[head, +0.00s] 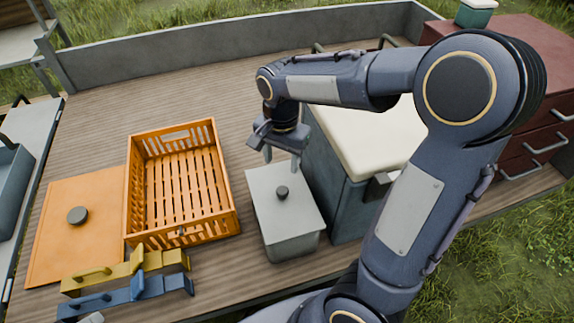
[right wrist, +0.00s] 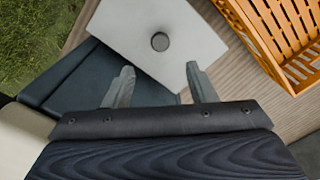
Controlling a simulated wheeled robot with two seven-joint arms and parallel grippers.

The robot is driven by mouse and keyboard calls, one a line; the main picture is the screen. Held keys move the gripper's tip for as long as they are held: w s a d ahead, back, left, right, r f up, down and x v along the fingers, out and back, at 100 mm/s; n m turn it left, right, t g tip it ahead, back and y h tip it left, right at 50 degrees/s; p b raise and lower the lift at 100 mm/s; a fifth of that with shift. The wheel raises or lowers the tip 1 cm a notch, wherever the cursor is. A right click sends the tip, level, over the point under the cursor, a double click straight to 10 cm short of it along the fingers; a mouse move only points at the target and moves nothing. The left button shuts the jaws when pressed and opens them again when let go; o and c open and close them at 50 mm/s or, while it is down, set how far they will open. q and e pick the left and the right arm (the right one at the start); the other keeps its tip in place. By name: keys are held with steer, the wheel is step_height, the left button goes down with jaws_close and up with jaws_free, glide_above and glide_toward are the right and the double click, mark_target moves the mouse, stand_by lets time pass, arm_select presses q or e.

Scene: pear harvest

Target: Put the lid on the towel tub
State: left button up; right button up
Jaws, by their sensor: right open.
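The grey towel tub (head: 292,247) stands on the wooden deck, right of the orange crate. Its light grey lid (head: 262,182) with a dark round knob (head: 282,192) lies over its top, and I cannot tell whether it is fully seated. In the right wrist view the lid (right wrist: 190,35) and its knob (right wrist: 160,41) show at the top. My right gripper (head: 282,160) is open and empty above the far end of the lid. Its two fingers (right wrist: 160,85) point toward the lid, with the knob beyond them. My left gripper is not in view.
An empty orange crate (head: 128,205) stands left of the tub, with an orange lid (head: 65,240) beside it. A dark cooler with a cream top (head: 375,140) stands close on the right. Yellow (head: 95,280) and blue (head: 95,305) tools lie in front. Deck behind the crate is clear.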

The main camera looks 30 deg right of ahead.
steer(key=s+a+r+n+t+y, duration=0.1)
steer(key=s+a+n+t, duration=0.1)
steer(key=s+n, duration=0.3)
steer(key=s+a+r+n+t+y, duration=0.2)
steer(key=s+n+t, duration=0.1)
steer(key=s, duration=0.8)
steer(key=shift+s+r+n+t+y, duration=0.25)
steer(key=shift+s+n+t+y, duration=0.1)
steer(key=shift+n, duration=0.55)
